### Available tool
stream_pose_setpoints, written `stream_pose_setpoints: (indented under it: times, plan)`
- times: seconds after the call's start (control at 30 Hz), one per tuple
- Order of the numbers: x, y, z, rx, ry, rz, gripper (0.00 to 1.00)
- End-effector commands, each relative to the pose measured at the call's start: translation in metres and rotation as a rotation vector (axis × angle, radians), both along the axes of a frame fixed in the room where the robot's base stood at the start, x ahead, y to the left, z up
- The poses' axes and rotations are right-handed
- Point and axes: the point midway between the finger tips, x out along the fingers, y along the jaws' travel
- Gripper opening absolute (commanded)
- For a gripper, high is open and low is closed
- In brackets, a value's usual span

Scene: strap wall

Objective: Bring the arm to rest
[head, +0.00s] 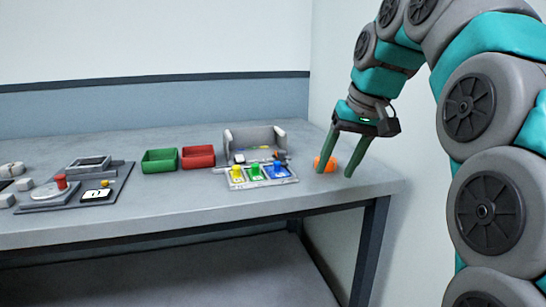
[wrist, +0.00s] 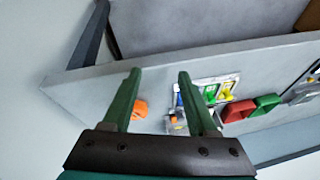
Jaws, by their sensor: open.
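My gripper (head: 340,155) hangs at the right end of the grey table, its two green fingers apart and pointing down. In the wrist view the fingers (wrist: 158,75) are also spread, with nothing between their tips but grey table surface. A small orange object (head: 325,164) is on the table by the left finger in the head view. It also shows in the wrist view (wrist: 140,108), beside the left finger. I cannot tell whether a finger touches it. My arm arches in from the right side of the head view.
The grey table (head: 220,205) bears a tray with yellow, green and blue pieces (head: 262,180), a grey holder (head: 237,138), a green bin (head: 159,161), a red bin (head: 198,157) and a device panel (head: 118,181). Walls stand behind and right. The table's front strip is clear.

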Motion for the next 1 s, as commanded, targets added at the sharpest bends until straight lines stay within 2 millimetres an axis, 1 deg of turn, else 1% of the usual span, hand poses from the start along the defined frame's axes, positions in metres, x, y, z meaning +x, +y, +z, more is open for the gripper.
stream_pose_setpoints:
  times: [0.17, 0.37, 0.67, 0.7, 0.87, 0.9, 0.97, 1.0]
  plan:
    - [-0.025, 0.004, -0.028, -0.017, 0.052, 0.000, 0.59]
    - [-0.070, 0.006, -0.079, -0.055, 0.136, -0.005, 0.59]
    - [-0.153, 0.000, -0.165, -0.117, 0.259, -0.021, 0.59]
    - [-0.166, -0.002, -0.176, -0.125, 0.276, -0.024, 0.59]
    - [-0.219, -0.010, -0.224, -0.160, 0.341, -0.035, 0.59]
    - [-0.233, -0.012, -0.235, -0.168, 0.360, -0.038, 0.59]
    - [-0.252, -0.015, -0.252, -0.179, 0.382, -0.043, 0.59]
    - [-0.265, -0.017, -0.262, -0.187, 0.397, -0.045, 0.59]
